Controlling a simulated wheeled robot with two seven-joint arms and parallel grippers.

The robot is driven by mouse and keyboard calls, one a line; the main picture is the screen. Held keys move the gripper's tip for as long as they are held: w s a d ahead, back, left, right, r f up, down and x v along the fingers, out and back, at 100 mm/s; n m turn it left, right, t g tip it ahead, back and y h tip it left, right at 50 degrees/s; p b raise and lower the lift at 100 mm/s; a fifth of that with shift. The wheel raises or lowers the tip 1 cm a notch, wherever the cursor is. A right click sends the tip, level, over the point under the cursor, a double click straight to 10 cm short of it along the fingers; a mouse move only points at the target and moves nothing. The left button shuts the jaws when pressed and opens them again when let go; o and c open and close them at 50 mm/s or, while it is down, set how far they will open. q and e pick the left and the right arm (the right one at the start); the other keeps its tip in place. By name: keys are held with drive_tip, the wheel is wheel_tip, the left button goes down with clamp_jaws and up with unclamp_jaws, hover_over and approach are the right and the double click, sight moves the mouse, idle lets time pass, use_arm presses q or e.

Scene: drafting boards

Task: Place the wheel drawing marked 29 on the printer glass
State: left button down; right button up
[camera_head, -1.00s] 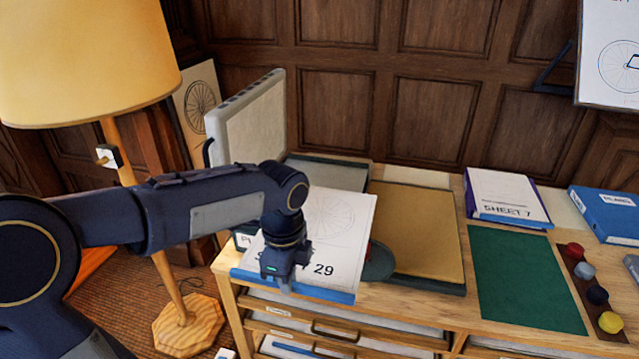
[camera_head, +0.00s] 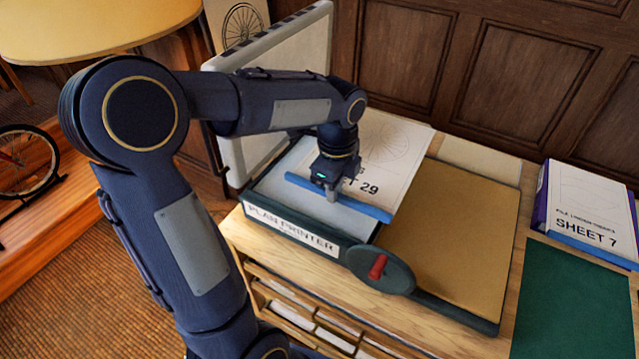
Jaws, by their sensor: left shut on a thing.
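The wheel drawing marked 29 (camera_head: 392,155) is a white sheet with a faint wheel and a blue strip along its front edge. My left gripper (camera_head: 334,190) is shut on that front edge. The sheet is over the plan printer (camera_head: 292,231), a dark green box with a name label, and part of its pale glass (camera_head: 290,185) shows to the left of the sheet. I cannot tell whether the sheet touches the glass. The printer's white lid (camera_head: 275,90) stands open behind, partly hidden by my left arm. My right gripper is not in view.
A tan board (camera_head: 455,245) lies right of the printer. The Sheet 7 stack (camera_head: 588,212) and a green mat (camera_head: 570,300) lie farther right.

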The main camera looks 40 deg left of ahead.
use_arm(q)
drive_tip(key=a, duration=0.1)
drive_tip(key=w+a+f, duration=0.1)
drive_tip(key=a, duration=0.1)
drive_tip(key=a+f, duration=0.1)
drive_tip(key=shift+w+a+p, duration=0.15)
drive_tip(key=shift+w+p, duration=0.05)
drive_tip(key=shift+p, duration=0.1)
hover_over(311, 206)
drive_tip(key=f, duration=0.5)
drive_tip(key=shift+d+f, duration=0.1)
drive_tip(key=shift+d, duration=0.1)
drive_tip(key=shift+a+f, duration=0.15)
drive_tip(key=shift+f, duration=0.75)
drive_tip(key=shift+a+f, duration=0.1)
drive_tip(key=shift+f, duration=0.8)
drive_tip(key=shift+f, duration=0.2)
drive_tip(key=c, duration=1.4)
unclamp_jaws()
drive_tip(key=shift+c, duration=0.2)
